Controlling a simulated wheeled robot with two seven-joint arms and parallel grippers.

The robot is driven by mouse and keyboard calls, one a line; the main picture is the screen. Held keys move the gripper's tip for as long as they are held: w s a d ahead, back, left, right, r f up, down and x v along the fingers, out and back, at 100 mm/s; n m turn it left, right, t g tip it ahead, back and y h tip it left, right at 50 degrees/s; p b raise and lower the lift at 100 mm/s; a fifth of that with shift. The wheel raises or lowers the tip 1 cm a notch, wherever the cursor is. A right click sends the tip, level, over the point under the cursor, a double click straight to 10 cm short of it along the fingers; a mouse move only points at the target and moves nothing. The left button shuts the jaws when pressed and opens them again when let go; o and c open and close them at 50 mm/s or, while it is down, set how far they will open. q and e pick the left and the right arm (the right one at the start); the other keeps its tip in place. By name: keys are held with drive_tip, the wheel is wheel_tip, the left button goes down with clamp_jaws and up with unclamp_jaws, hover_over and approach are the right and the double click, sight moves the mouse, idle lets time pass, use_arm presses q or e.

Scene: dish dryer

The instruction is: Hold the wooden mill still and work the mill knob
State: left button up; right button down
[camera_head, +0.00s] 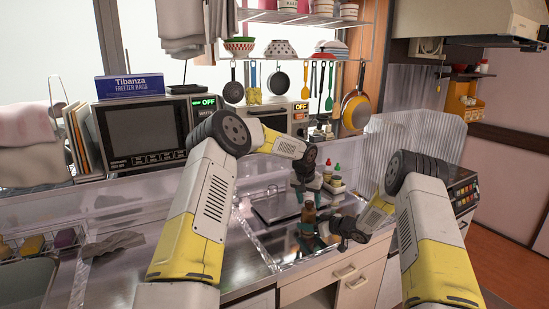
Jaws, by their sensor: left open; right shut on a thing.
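The wooden mill (309,214) is a small brown upright shape on the shiny counter, near its front edge. Its rounded top, seemingly the mill knob (309,204), shows above the body. My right gripper (322,229) reaches in from the right, low down, and is shut on the mill's body. My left gripper (307,190) points down from above, open, with its fingertips close over the knob. I cannot tell whether they touch the knob. The mill's lower part is partly hidden by the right gripper.
Bottles with red and green caps (332,170) stand in a small rack behind the mill. A dark flat panel (275,205) lies left of it. A microwave (145,130) stands at the back left. A grey cloth (113,243) lies on the left counter.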

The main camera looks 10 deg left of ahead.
use_arm(q)
drive_tip(key=shift+d+n+y, duration=0.1)
drive_tip(key=shift+n+y, duration=0.2)
drive_tip(key=shift+n, duration=0.7)
drive_tip(key=d+v, duration=0.1)
drive_tip(key=v, duration=1)
drive_tip(key=s+a+r+n+h, duration=0.1)
drive_tip(key=s+a+r+n, duration=0.4)
drive_tip(key=s+r+n, duration=0.2)
drive_tip(key=s+a+r+n+h, duration=0.1)
drive_tip(key=s+a+r+n, duration=0.4)
drive_tip(key=s+r+n, duration=0.2)
drive_tip(key=s+n, duration=0.2)
drive_tip(key=n, duration=0.1)
drive_tip(key=shift+a+r, duration=0.2)
drive_tip(key=shift+a, duration=0.15)
